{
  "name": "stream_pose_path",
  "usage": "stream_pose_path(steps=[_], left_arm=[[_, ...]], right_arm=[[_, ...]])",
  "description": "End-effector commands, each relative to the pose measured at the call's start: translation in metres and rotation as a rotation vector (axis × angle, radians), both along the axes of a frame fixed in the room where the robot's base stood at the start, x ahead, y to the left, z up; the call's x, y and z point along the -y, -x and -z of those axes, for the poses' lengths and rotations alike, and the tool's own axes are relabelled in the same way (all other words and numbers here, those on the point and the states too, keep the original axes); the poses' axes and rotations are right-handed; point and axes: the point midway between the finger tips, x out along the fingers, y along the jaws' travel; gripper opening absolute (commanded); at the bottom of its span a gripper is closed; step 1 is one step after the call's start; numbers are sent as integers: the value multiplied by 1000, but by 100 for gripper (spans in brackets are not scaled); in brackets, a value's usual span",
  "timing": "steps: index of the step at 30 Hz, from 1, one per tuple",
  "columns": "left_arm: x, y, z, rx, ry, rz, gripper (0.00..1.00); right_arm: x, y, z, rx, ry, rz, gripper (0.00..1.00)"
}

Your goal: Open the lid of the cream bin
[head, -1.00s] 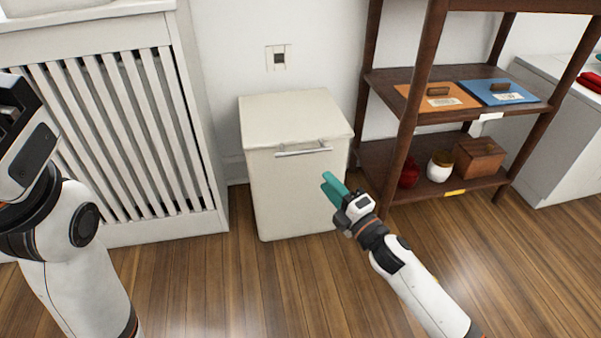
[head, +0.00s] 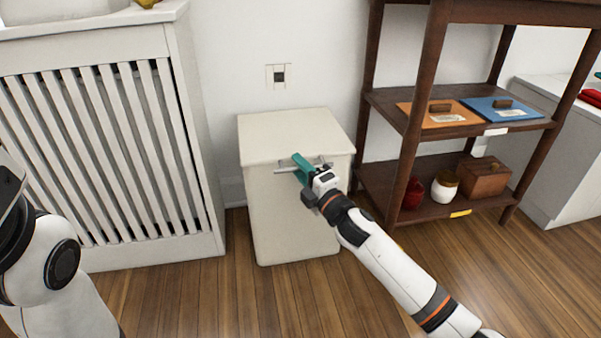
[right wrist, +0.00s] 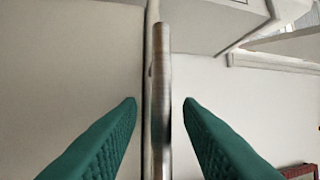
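The cream bin (head: 285,225) stands on the floor against the wall, with its lid (head: 290,130) closed. A metal bar handle (head: 285,169) runs along the front edge of the lid. My right gripper (head: 301,167) is at the handle, with its teal fingers up against the bin's front. In the right wrist view the handle (right wrist: 161,100) runs between the two open fingers (right wrist: 160,115), with a gap visible on both sides. At the left edge of the head view part of my left arm shows, but its fingers are out of view.
A slatted white radiator cover (head: 105,150) stands left of the bin. A dark wooden shelf (head: 425,110) is close on the right, holding an orange board (head: 432,116), a blue board (head: 503,112), a white jar (head: 444,189) and a wooden box (head: 484,178). The floor in front is clear.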

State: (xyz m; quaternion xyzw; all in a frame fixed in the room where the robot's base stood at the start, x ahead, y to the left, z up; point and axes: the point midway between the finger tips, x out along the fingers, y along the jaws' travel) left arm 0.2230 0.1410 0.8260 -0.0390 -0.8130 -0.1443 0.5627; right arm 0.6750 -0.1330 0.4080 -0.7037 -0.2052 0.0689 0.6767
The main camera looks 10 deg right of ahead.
Motion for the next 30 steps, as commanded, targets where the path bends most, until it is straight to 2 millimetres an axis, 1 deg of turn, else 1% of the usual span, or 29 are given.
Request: stream_pose_path(steps=[9,11,15,23,30], left_arm=[[0,0,1,0,0,0,36],[0,0,1,0,0,0,36],[0,0,1,0,0,0,36],[0,0,0,0,0,0,36],[0,-2,-10,-4,2,1,36]], right_arm=[[-1,-2,-1,0,0,-1,32],[-1,-2,-1,0,0,-1,23],[-1,-2,-1,0,0,-1,0],[-1,-2,-1,0,0,-1,0],[-7,-2,-9,-15,-1,-1,0]])
